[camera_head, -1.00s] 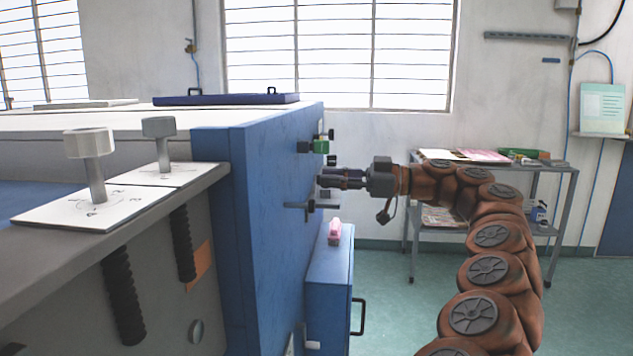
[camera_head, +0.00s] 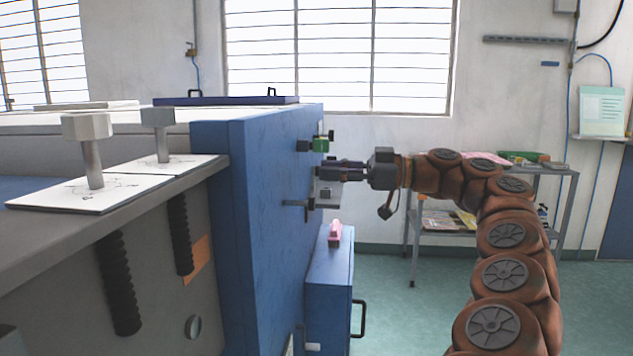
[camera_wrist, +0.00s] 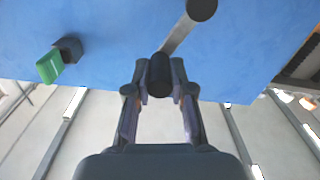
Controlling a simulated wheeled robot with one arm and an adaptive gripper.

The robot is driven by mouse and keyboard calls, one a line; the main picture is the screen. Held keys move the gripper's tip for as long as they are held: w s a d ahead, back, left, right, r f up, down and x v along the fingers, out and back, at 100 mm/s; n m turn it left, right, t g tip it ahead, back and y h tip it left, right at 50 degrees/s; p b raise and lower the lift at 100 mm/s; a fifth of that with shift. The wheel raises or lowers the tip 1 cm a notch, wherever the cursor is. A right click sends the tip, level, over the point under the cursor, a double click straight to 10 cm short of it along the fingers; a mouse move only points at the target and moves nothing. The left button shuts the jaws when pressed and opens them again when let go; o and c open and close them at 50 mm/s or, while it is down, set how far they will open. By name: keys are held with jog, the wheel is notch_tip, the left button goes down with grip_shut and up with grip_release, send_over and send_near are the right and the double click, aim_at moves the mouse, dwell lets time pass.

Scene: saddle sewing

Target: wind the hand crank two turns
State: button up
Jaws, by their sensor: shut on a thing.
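The hand crank sticks out of the right face of the blue machine cabinet (camera_head: 265,200). Its grey crank arm (camera_head: 328,194) shows below my gripper (camera_head: 328,170) in the head view. In the wrist view my gripper (camera_wrist: 160,88) is shut on the crank's black handle (camera_wrist: 160,72), with one finger on each side of it. The grey arm (camera_wrist: 180,35) runs from the handle up and right to a dark round hub (camera_wrist: 202,9). Part of the handle is hidden by the fingers in the head view.
A green knob (camera_head: 321,145) on a dark base sits on the same panel just above; it also shows in the wrist view (camera_wrist: 49,66). A grey shelf rack (camera_head: 412,235) stands behind my arm.

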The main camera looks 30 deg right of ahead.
jog(key=shift+s+a, duration=0.1)
dwell(0.3)
jog(key=shift+s+a+r+b, duration=0.3)
jog(key=shift+s+a+b, duration=0.2)
jog(key=shift+b, duration=0.3)
jog(key=shift+s, duration=0.1)
jog(key=shift+s+a+b, duration=0.55)
jog(key=shift+b, duration=0.35)
jog(key=shift+s+a+f+b, duration=0.15)
jog(key=shift+s+a+b, duration=0.45)
jog(key=shift+b, duration=0.4)
